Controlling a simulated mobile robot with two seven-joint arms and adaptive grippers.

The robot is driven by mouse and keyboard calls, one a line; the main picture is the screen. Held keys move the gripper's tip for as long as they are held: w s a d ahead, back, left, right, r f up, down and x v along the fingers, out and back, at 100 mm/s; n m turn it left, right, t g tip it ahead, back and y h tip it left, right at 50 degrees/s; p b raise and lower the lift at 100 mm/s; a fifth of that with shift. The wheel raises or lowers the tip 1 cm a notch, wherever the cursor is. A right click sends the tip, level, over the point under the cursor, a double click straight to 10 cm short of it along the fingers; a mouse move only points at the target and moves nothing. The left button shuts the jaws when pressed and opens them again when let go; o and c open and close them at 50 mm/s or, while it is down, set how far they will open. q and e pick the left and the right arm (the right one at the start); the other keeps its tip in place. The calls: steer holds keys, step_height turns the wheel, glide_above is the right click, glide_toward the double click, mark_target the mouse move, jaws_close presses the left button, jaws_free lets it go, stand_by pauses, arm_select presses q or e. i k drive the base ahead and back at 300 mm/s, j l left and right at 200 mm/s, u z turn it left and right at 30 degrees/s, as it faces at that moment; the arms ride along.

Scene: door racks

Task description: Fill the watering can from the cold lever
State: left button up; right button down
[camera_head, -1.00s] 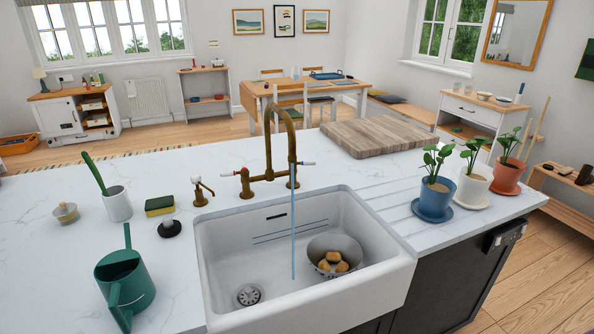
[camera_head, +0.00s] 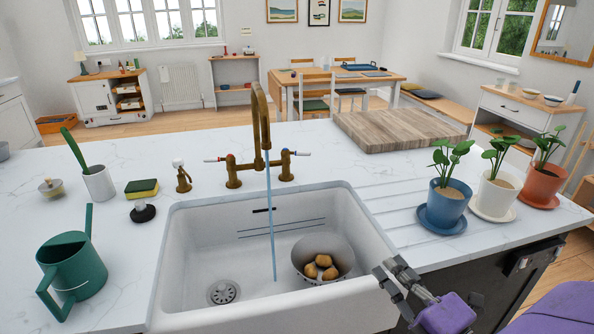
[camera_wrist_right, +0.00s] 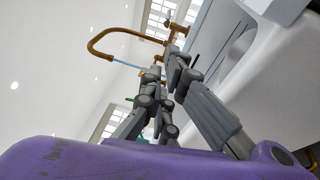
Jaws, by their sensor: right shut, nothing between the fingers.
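The green watering can (camera_head: 78,270) stands upright on the worktop left of the sink, its handle toward me. The brass tap (camera_head: 262,122) arches over the white sink (camera_head: 200,255), and a thin blue stream of water (camera_head: 271,225) falls from its spout into the basin. Its left lever (camera_head: 214,159) and right lever (camera_head: 298,153) stick out sideways; their tip colours are too small to be sure of. My right gripper (camera_head: 384,278) is shut and empty at the sink's front right rim, away from the can and tap. My left gripper is not in view.
A metal bowl of potatoes (camera_head: 322,259) sits in the sink's right side. Potted plants (camera_head: 447,200) stand on the right of the worktop, and a wooden board (camera_head: 395,130) lies behind. A brush pot (camera_head: 99,184), sponge (camera_head: 141,188) and soap pump (camera_head: 182,177) stand left of the tap.

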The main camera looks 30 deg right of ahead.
mark_target(285, 153)
steer(key=i+l, duration=0.1)
steer(key=i, duration=0.85)
steer(key=j+u, duration=0.05)
